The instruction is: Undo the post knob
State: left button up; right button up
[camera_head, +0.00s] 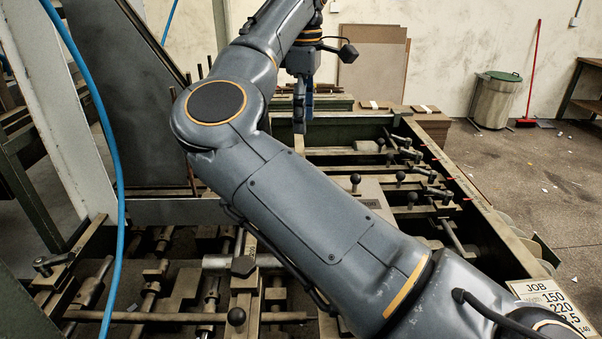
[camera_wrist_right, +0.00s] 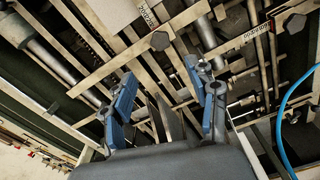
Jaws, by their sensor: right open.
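My right gripper (camera_head: 302,112) hangs over the feeder beyond my right arm in the head view. In the right wrist view its two blue fingers stand apart, and the open gripper (camera_wrist_right: 165,98) holds nothing. A dark hexagonal knob (camera_wrist_right: 159,41) on a pale bar lies past the fingertips in that view, apart from them. In the head view a dark hexagonal knob (camera_head: 243,266) sits on a bar at the lower middle. I cannot tell whether these are the same knob, or which one is the post knob. My left gripper is not in view.
The feeder frame (camera_head: 480,207) holds rods, bars and several black ball knobs, one of them (camera_head: 355,180) near my arm. A blue hose (camera_head: 117,165) hangs at the left. A job sign (camera_head: 545,296) stands front right. The floor to the right is mostly free.

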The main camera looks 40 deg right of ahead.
notch_tip(320, 180, down, 5)
jog(key=shift+s+a+f, duration=0.1)
jog(key=shift+f, duration=0.05)
notch_tip(320, 180, down, 6)
jog(key=shift+r+p, duration=0.1)
jog(key=shift+p, duration=0.3)
jog(key=shift+f, duration=0.8)
jog(key=shift+c, duration=0.5)
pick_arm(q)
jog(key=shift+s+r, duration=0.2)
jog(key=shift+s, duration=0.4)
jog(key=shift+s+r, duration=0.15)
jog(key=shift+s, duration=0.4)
pick_arm(e)
jog(key=c, duration=1.1)
